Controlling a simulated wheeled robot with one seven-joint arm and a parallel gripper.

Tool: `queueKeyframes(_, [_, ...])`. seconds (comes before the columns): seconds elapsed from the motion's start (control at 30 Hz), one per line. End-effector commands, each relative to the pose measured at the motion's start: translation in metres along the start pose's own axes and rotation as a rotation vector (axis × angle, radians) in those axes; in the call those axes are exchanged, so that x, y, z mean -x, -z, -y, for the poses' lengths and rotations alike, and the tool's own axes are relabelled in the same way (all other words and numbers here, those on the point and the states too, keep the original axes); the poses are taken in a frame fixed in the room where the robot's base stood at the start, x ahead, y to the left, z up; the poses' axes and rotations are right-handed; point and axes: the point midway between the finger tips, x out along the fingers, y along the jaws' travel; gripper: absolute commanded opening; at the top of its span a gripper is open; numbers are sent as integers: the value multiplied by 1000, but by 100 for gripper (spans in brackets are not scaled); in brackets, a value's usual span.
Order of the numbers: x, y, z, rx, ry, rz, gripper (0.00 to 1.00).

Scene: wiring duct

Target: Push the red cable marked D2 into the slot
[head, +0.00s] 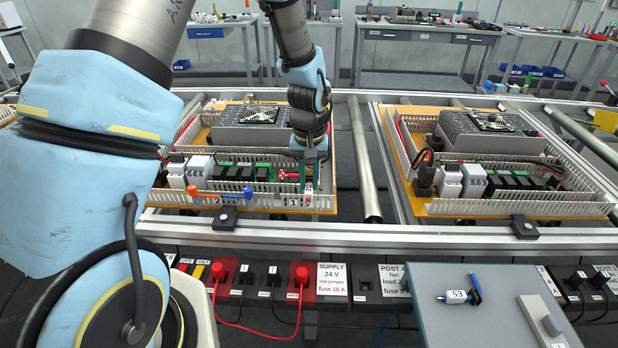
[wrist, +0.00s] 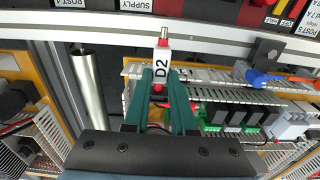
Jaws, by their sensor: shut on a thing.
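My gripper (head: 308,172), with teal fingers, reaches down at the front right corner of the middle panel. In the wrist view its fingers (wrist: 162,92) are shut on the red cable's white D2 marker (wrist: 161,66). Red shows above and below the marker, and a bare metal tip points away from the fingers. In the head view the marker is small beside the front duct (head: 262,200), a white slotted wall. In the wrist view the duct (wrist: 215,74) lies just right of the marker. I cannot tell whether the cable is within a slot; the rest of it is mostly hidden.
A metal roller (head: 362,165) separates this panel from the right panel (head: 480,207).

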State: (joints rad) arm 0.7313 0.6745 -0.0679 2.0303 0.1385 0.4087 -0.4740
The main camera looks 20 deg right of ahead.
Motion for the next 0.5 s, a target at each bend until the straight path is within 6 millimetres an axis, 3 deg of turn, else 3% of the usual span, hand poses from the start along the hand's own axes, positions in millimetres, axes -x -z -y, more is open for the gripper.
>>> queueKeyframes(0.2, [-24,-1,0,0,0,1,0])
queueKeyframes(0.5, [-31,-1,0,0,0,1,0])
